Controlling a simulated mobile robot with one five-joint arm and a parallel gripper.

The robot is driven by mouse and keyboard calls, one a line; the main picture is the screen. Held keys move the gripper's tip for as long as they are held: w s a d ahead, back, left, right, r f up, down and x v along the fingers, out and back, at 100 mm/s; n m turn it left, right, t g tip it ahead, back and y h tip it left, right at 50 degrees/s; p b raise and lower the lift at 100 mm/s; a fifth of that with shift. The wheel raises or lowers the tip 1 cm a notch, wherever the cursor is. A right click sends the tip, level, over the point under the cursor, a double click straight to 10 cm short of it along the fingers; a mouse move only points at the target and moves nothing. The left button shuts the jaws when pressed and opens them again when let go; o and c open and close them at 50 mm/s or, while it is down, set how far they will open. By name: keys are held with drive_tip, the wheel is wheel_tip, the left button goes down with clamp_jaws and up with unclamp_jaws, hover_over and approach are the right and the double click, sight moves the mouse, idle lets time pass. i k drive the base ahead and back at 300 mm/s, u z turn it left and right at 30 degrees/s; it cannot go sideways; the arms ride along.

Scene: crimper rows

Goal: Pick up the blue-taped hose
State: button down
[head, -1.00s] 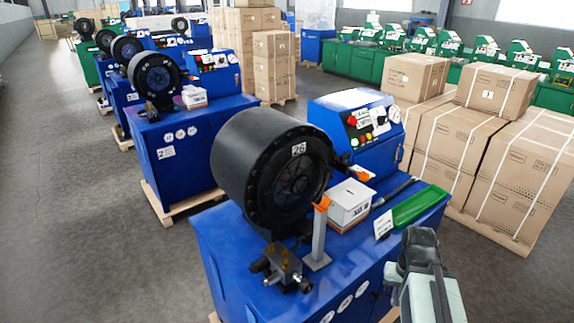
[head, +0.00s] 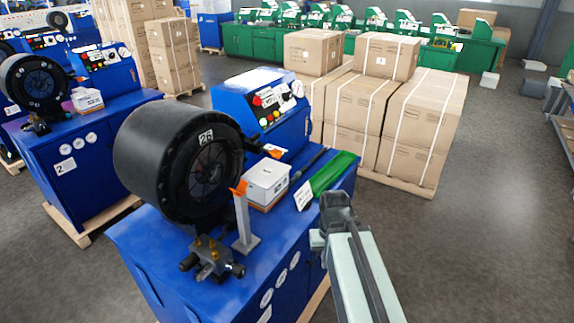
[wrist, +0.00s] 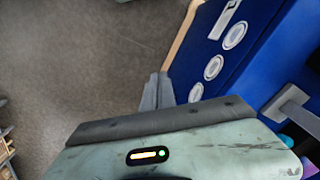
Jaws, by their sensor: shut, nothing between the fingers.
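I cannot make out a blue-taped hose in either view. My gripper (head: 337,207) is at the lower middle of the head view, at the right front side of the nearest blue crimper machine (head: 140,240). It is shut and holds nothing. In the wrist view its grey tips (wrist: 156,92) point over the floor beside the machine's blue side. A small cyan and purple patch (wrist: 289,141) shows at the wrist view's lower right edge; I cannot tell what it is.
Strapped cartons (head: 385,115) stand behind. The floor (head: 480,220) to the right is clear.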

sight(309, 164)
drive_tip(key=z, duration=1.7)
drive_tip(key=i, duration=3.75)
drive_tip(key=u, duration=5.1)
